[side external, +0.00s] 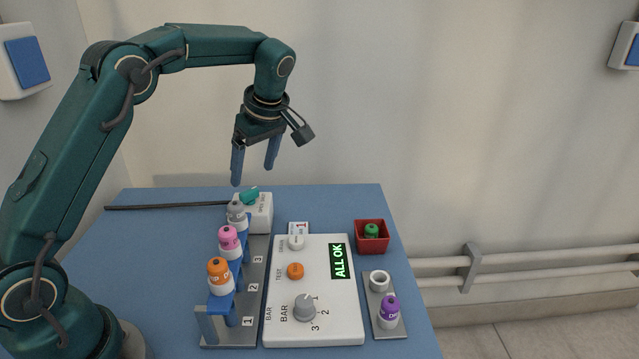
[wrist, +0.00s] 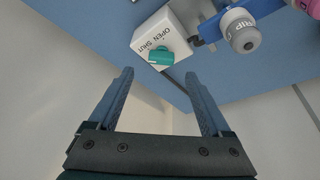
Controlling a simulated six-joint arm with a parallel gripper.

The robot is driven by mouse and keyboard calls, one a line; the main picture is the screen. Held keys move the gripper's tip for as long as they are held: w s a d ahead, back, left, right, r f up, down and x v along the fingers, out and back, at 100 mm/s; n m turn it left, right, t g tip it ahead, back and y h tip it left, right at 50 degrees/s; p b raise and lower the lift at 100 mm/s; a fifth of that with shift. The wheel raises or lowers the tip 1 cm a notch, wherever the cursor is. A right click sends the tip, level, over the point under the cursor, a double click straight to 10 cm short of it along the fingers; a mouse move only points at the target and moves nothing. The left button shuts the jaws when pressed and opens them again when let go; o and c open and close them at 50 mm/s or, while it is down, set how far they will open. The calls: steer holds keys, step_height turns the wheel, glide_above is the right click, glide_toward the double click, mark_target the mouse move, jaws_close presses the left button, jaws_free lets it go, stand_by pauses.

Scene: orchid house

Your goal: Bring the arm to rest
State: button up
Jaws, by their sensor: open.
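My gripper (side external: 255,165) is open and empty. It hangs above the back of the blue table (side external: 160,240), fingers pointing down, apart from everything below. In the wrist view my gripper (wrist: 165,95) shows both fingers spread with nothing between them. Near it is a white valve box (side external: 262,214) with a teal knob (side external: 249,195). The wrist view shows this box (wrist: 150,33) marked OPEN and SHUT, with the teal knob (wrist: 161,56) below the lettering.
A rack (side external: 250,290) holds grey (side external: 236,212), pink (side external: 228,238) and orange (side external: 219,270) capped bottles. A white panel (side external: 335,320) reads ALL OK. A red bin (side external: 371,248) holds a green-capped item. A purple-capped bottle (side external: 389,308) stands on a grey tray (side external: 371,320).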

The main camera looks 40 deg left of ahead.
steer(key=s+d+r+m+t+h, duration=0.2)
steer(key=s+d+r+m+t, duration=0.25)
steer(key=s+d+r, duration=0.4)
steer(key=s+d+f+m+h, duration=0.1)
steer(key=s+m, duration=0.2)
steer(key=m, duration=0.1)
steer(key=s+d+f+m, duration=0.2)
steer(key=s+m, duration=0.2)
steer(key=m, duration=0.1)
steer(key=s+d+f+m+t+h, duration=0.1)
steer(key=s+d+f+m, duration=0.1)
steer(key=s+m, duration=0.2)
steer(key=shift+s+f+m+h, duration=0.1)
steer(key=shift+f+m+h, duration=0.1)
steer(key=shift+m+h, duration=0.15)
steer(key=shift+a, duration=0.1)
